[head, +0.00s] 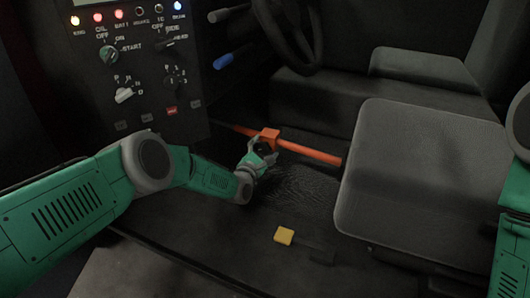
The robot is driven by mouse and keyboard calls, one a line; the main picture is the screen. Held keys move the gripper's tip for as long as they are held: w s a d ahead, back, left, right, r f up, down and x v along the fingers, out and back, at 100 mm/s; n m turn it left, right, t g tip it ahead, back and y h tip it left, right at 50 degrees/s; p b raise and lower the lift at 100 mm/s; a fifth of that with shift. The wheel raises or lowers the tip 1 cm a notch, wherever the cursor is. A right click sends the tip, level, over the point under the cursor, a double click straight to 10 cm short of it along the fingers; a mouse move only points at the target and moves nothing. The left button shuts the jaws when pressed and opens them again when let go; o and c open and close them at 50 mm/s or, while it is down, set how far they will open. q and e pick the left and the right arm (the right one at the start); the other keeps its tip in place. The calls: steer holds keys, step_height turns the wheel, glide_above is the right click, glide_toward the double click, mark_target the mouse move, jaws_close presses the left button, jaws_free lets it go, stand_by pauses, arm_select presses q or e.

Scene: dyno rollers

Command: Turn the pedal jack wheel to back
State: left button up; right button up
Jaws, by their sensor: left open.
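An orange bar (312,152), which looks like the pedal jack, runs across the footwell from the dash panel toward the front of the grey seat. An orange block (268,136) sits on it; I cannot tell the jack wheel apart clearly. My left gripper (262,152) is at this block, just below and in front of it, and partly covers it. Its fingers are small and dark here, apart, with nothing seen held between them. I cannot tell whether they touch the block. My right gripper is out of view; only parts of my right arm show at the right edge.
A dash panel (140,80) with lit lamps and knobs stands at the left. A steering wheel (287,30) and a blue lever (223,61) are above. The grey seat (420,175) bounds the right side. A yellow pedal-like block (284,235) is low on the floor.

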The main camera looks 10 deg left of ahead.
arm_select(q)
steer(key=shift+a, duration=0.1)
steer(key=shift+c, duration=1.1)
steer(key=c, duration=0.9)
steer(key=shift+c, duration=0.2)
